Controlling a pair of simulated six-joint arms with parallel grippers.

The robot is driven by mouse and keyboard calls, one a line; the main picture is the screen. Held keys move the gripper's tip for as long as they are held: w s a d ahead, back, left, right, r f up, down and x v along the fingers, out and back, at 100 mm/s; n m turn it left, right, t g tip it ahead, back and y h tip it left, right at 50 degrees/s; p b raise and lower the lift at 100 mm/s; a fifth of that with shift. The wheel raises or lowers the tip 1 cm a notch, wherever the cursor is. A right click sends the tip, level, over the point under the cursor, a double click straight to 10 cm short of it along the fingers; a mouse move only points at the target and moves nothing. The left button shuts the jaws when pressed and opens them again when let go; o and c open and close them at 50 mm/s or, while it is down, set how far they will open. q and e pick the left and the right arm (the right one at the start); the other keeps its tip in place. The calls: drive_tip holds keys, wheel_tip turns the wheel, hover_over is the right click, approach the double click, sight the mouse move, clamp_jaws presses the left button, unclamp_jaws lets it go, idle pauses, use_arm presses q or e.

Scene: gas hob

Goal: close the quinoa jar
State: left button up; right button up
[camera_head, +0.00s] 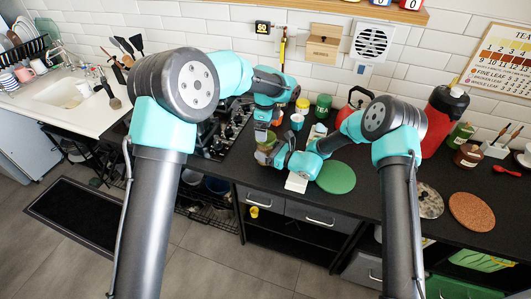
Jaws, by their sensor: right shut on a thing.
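My right gripper (271,156) reaches in from the right over the black counter, left of the green round mat. I take this to be the quinoa jar, but no label can be read. Whether the two grippers' things touch cannot be told.
The green round mat (336,177) lies beside my right gripper. Behind stand a yellow-lidded jar (302,105), a green canister (323,105) and a red kettle (357,98). The gas hob (232,129) is left. A cork mat (472,211) lies far right. The counter's front edge is close.

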use_arm(q)
wheel_tip(320, 180, up, 8)
drive_tip(key=shift+r, duration=0.15)
idle(0.3)
use_arm(e)
drive_tip(key=o, duration=1.6)
drive_tip(key=v, duration=1.7)
drive_tip(key=shift+s+d, duration=0.1)
drive_tip(key=shift+d, duration=0.05)
